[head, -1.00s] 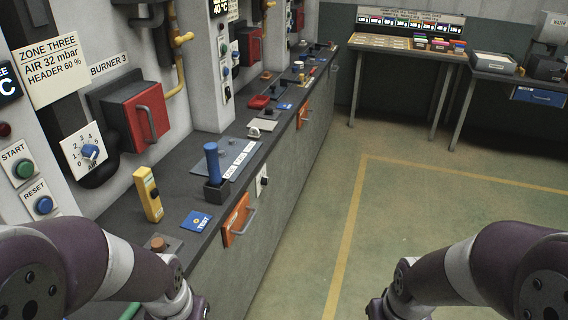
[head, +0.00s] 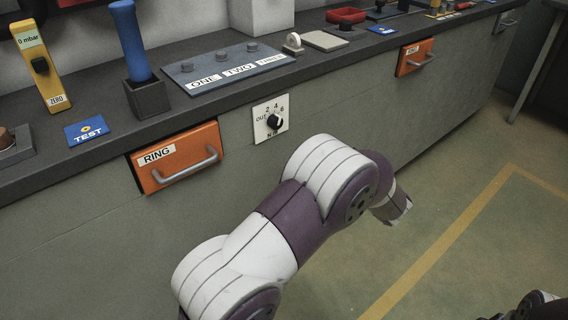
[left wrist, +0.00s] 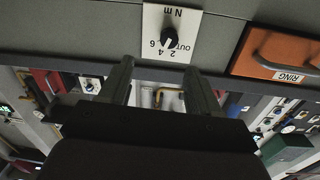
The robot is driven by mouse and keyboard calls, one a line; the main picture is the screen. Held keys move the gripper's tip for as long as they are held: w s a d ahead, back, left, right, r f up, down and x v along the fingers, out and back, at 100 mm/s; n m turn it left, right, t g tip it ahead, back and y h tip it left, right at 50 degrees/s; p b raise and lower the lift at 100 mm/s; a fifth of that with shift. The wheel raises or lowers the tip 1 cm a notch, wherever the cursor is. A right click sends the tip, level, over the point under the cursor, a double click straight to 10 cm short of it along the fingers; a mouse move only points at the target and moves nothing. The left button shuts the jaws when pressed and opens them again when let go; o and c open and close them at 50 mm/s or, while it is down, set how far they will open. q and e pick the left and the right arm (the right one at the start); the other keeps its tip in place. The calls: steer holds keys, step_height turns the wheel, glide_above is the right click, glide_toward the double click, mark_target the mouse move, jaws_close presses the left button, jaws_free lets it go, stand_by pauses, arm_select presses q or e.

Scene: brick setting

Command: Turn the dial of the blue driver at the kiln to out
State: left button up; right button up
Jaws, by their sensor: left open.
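The blue driver (head: 129,40) stands upright in a dark square holder on the bench top. A white dial plate (head: 262,133) with a black knob (head: 275,122) is on the bench front, marked OUT, 2, 4, 6 and N m. The knob's white mark points toward the numbers; which one I cannot tell. In the left wrist view the plate (left wrist: 183,19) and knob (left wrist: 170,36) appear upside down, beyond the fingertips. My left gripper (left wrist: 160,85) is open and empty, apart from the knob. In the head view my left arm shows, but its fingers do not. My right gripper is not in view.
An orange RING drawer (head: 180,155) with a protruding handle is left of the dial. A grey ONE TWO THREE panel (head: 228,67), a yellow ZERO gauge (head: 37,65) and a blue TEST card (head: 91,131) are on the bench top. Floor at right is clear.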

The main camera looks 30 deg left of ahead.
mark_target(278, 125)
arm_select(q)
steer(key=shift+n+g+y, duration=0.3)
steer(key=shift+g, duration=0.2)
steer(key=b+x, duration=0.1)
steer(key=x, duration=0.2)
steer(key=b+x, duration=0.1)
steer(key=x, duration=0.3)
steer(key=s+b+x, duration=0.1)
steer(key=b+x, duration=0.1)
steer(key=x, duration=0.2)
steer(key=shift+a+f, duration=0.3)
steer(key=shift+w+a+r, duration=0.2)
steer(key=shift+w+a, duration=0.1)
steer(key=shift+a, duration=0.3)
steer(key=c, duration=1.1)
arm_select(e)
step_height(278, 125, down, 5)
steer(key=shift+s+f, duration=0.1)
